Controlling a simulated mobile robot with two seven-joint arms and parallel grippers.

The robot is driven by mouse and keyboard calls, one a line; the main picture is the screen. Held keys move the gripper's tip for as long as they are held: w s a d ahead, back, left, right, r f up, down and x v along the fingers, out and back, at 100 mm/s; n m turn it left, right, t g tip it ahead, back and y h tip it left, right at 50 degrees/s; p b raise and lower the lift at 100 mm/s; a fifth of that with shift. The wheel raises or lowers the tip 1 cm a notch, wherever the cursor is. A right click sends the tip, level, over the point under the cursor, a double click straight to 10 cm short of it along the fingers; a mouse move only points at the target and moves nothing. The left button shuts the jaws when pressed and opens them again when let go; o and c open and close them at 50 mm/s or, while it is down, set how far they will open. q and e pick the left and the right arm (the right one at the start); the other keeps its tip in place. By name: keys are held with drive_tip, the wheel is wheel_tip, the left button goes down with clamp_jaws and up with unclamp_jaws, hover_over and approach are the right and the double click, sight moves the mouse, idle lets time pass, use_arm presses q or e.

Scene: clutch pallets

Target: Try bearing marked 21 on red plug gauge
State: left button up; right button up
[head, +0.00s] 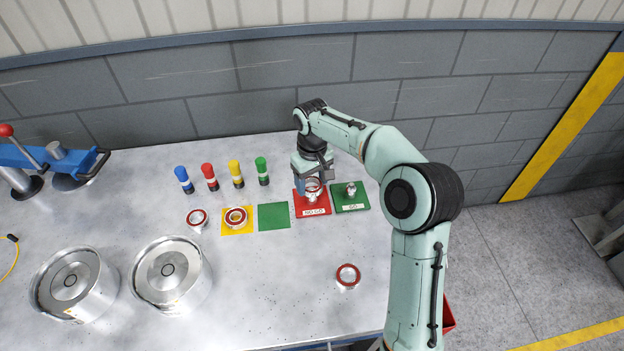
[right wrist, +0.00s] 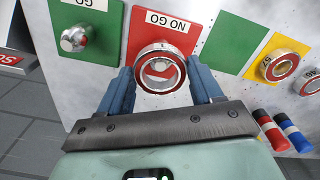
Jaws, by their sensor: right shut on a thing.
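My right gripper (head: 312,178) is shut on a silver bearing (head: 313,188) with a red inner seal, at the red NO GO plate (head: 312,208). In the right wrist view the blue fingers (right wrist: 162,82) grip the bearing (right wrist: 143,61) from both sides, over the red plate (right wrist: 181,38). No number is legible on the bearing. The green GO plate (head: 348,205) beside it has a bare metal plug (head: 351,188). My left gripper is not in view.
Other bearings are on the table (head: 347,276), by the yellow square (head: 197,218) and on the yellow square (head: 236,217). A plain green square (head: 273,216) is empty. Coloured markers (head: 209,176) stand behind. Two round metal housings (head: 172,272) stand front left. The table's front middle is mostly clear.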

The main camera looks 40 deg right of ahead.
drive_tip(key=shift+f, duration=0.35)
idle(0.4)
drive_tip(key=o, duration=1.5)
drive_tip(key=shift+c, duration=0.2)
